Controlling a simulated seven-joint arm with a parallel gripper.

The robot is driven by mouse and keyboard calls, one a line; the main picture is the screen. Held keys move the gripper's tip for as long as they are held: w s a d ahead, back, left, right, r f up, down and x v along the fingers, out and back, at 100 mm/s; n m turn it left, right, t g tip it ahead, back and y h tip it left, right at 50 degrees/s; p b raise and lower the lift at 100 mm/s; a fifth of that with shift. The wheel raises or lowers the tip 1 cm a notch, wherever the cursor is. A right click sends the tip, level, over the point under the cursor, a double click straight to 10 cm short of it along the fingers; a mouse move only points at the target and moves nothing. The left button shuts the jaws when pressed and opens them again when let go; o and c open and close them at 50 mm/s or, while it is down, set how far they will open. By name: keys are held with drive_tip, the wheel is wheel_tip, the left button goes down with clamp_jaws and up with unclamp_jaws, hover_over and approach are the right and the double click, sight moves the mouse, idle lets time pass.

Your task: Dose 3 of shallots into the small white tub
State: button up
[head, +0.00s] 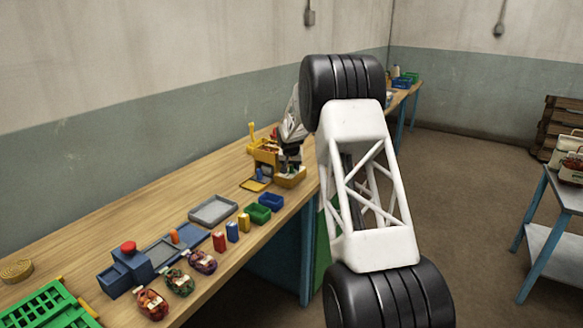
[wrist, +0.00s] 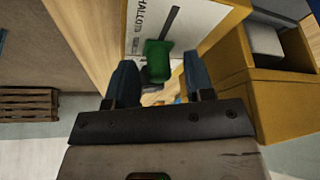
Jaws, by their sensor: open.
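My gripper (wrist: 158,66) has its two dark blue fingers apart. A green piece (wrist: 163,62), perhaps a handle, shows between the fingers, and I cannot tell whether they touch it. Behind it is a white label (wrist: 170,20) with part of a word reading like "ALLO", on a yellow-edged bin. In the head view the end of my arm is over a yellow bin (head: 265,150) with reddish contents, and my arm hides part of it. I cannot make out the small white tub for certain in either view.
An orange-yellow box (head: 291,181) stands at the bench edge beside green (head: 258,214) and blue bins (head: 271,202). A grey tray (head: 213,210), a blue device with a red button (head: 128,247) and several net sacks (head: 179,281) lie nearer. The bench's back strip is clear.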

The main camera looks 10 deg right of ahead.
sight(286, 175)
clamp_jaws()
idle(0.3)
drive_tip(key=shift+s+a+f, duration=0.1)
drive_tip(key=shift+s+a, duration=1.45)
drive_tip(key=shift+a, duration=0.05)
unclamp_jaws()
drive_tip(key=v, duration=0.8)
